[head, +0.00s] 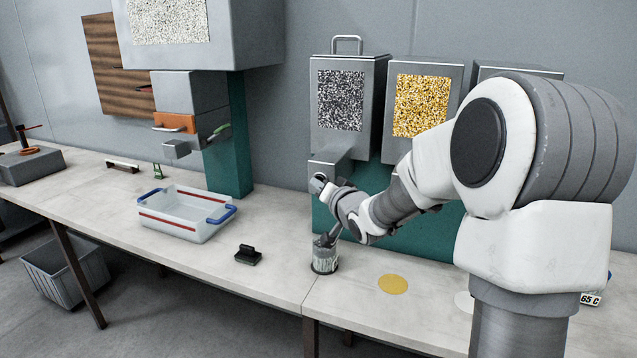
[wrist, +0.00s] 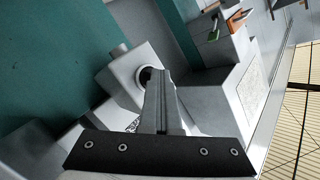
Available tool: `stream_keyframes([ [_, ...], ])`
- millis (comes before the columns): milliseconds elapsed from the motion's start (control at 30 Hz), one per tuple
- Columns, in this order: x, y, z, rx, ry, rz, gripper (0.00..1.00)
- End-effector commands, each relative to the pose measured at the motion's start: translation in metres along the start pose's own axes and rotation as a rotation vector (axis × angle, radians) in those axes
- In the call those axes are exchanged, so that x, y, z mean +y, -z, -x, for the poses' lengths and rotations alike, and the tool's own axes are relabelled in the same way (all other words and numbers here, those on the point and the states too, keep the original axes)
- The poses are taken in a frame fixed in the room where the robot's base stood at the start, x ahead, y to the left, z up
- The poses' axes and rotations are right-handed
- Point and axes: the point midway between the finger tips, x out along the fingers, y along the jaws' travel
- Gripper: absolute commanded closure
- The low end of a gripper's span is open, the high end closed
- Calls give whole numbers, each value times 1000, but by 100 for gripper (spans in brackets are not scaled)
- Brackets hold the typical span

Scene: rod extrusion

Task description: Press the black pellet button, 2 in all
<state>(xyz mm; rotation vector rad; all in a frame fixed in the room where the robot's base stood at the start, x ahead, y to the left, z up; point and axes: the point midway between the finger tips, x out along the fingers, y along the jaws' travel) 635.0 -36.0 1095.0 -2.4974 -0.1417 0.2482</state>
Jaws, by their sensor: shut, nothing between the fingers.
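The black pellet dispenser (head: 340,100) has a black-and-white speckled window and stands at the back centre in the head view. A grey box (head: 330,166) juts out below it, and also shows in the wrist view (wrist: 122,77). A round dark-ringed button (wrist: 146,74) sits on the box's face in the wrist view, partly hidden by my fingers. My gripper (wrist: 153,73) is shut and empty, its tips at the button; I cannot tell whether they touch it.
A yellow dispenser (head: 421,105) stands beside it. On the table are a yellow disc (head: 393,284), a black handled block (head: 247,255) and a clear tray (head: 180,222) with blue handles. A larger machine (head: 190,92) stands to the left. The front table between tray and block is clear.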

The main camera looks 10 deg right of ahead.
Motion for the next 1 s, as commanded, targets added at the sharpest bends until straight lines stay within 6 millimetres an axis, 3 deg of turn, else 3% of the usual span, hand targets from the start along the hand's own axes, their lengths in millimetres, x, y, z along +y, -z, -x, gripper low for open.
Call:
stream_keyframes([
  [700, -10, -10, 14, 0, 0, 0, 100],
  [1000, -23, -24, 33, 1, 1, 2, 100],
])
